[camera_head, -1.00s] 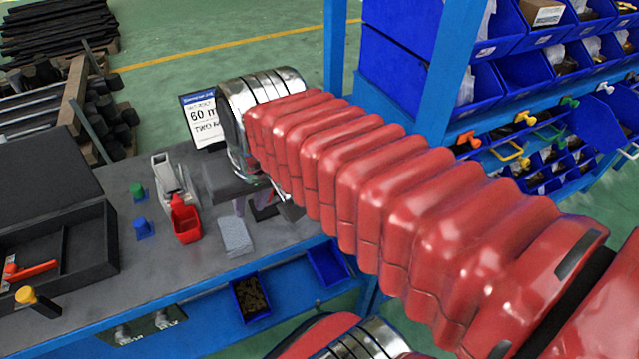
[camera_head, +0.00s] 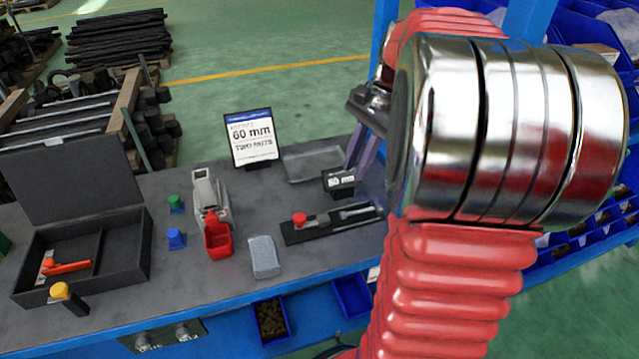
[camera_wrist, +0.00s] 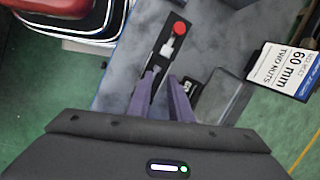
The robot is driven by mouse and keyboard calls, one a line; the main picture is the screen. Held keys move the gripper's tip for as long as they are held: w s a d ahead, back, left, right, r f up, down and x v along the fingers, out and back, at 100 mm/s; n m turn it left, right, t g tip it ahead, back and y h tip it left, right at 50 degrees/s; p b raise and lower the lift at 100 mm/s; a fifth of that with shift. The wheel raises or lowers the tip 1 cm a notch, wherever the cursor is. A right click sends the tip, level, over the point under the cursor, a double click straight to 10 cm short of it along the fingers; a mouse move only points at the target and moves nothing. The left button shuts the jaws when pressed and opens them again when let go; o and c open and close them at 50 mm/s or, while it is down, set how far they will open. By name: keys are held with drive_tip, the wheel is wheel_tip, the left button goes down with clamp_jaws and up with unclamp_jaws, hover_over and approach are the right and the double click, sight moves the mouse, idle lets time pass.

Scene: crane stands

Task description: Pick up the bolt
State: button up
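My gripper (camera_wrist: 162,78) shows two purple fingers with a gap between their tips, so it is open, over the bench. In the head view its purple fingers (camera_head: 362,150) show partly behind my arm, above the bench's right part. I cannot clearly identify a bolt. A silver, elongated metal piece (camera_head: 358,211) lies on a black strip tray (camera_head: 318,232) beside a red knob (camera_head: 299,218); it may be a bolt or a tool. In the wrist view the red knob (camera_wrist: 179,28) and a pale piece (camera_wrist: 167,48) lie beyond the fingertips. I see nothing held.
Blue bins hang below the front edge.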

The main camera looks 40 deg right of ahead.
drive_tip(key=s+d+f+m+y, duration=0.1)
drive_tip(key=d+f+m, duration=0.1)
drive_tip(key=d, duration=0.6)
drive_tip(key=shift+f+m, duration=0.25)
drive_tip(key=shift+m, duration=0.65)
approach(355, 211)
drive_tip(key=shift+d+x, duration=0.25)
drive_tip(key=shift+x, duration=0.95)
drive_tip(key=shift+f, duration=0.1)
drive_tip(key=shift+a+x, duration=0.15)
drive_tip(key=shift+x, duration=1.15)
drive_tip(key=shift+a+x, duration=0.1)
drive_tip(key=shift+x, duration=1.2)
drive_tip(key=shift+c, duration=0.3)
